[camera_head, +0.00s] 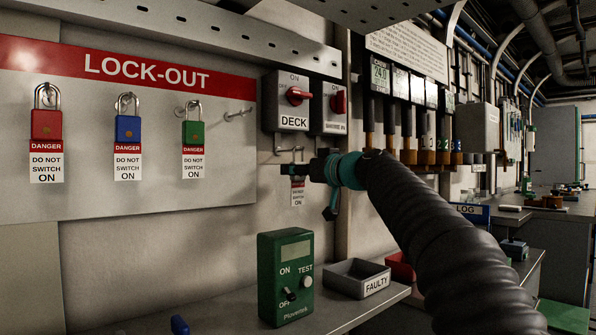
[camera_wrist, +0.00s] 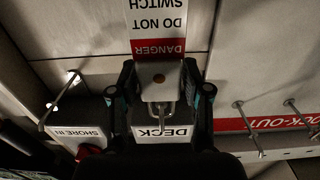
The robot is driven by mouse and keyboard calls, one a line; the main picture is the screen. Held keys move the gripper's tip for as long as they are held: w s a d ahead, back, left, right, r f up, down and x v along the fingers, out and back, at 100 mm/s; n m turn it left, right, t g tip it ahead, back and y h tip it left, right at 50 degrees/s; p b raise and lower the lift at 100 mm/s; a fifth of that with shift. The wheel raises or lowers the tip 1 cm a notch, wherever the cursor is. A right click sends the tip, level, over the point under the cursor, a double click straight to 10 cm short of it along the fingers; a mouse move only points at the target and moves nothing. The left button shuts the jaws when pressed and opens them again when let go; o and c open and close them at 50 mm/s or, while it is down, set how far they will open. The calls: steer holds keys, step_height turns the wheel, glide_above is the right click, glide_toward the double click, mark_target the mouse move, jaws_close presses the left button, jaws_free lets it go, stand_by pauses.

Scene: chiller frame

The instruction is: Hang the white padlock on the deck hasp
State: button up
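The white padlock (camera_wrist: 158,78) is between the two fingers of my gripper (camera_wrist: 158,88) in the wrist view, which is upside down. Its shackle (camera_wrist: 161,115) points toward the DECK switch box and overlaps the DECK label. Its red and white danger tag (camera_head: 298,193) hangs below my gripper (camera_head: 298,171) in the head view, where the padlock body is mostly hidden. The deck hasp (camera_head: 287,150) is a metal peg under the DECK switch box (camera_head: 286,102), just above my gripper. I cannot tell whether the shackle touches the hasp.
The lock-out board (camera_head: 90,200) holds red (camera_head: 46,124), blue (camera_head: 128,128) and green (camera_head: 193,133) padlocks, with an empty peg (camera_head: 238,114) at right. The SHORE IN box (camera_head: 330,107) adjoins the DECK box. A green tester (camera_head: 285,277) and FAULTY tray (camera_head: 343,284) stand below.

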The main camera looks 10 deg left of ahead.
steer(key=shift+o, duration=0.6)
steer(key=shift+d, duration=0.1)
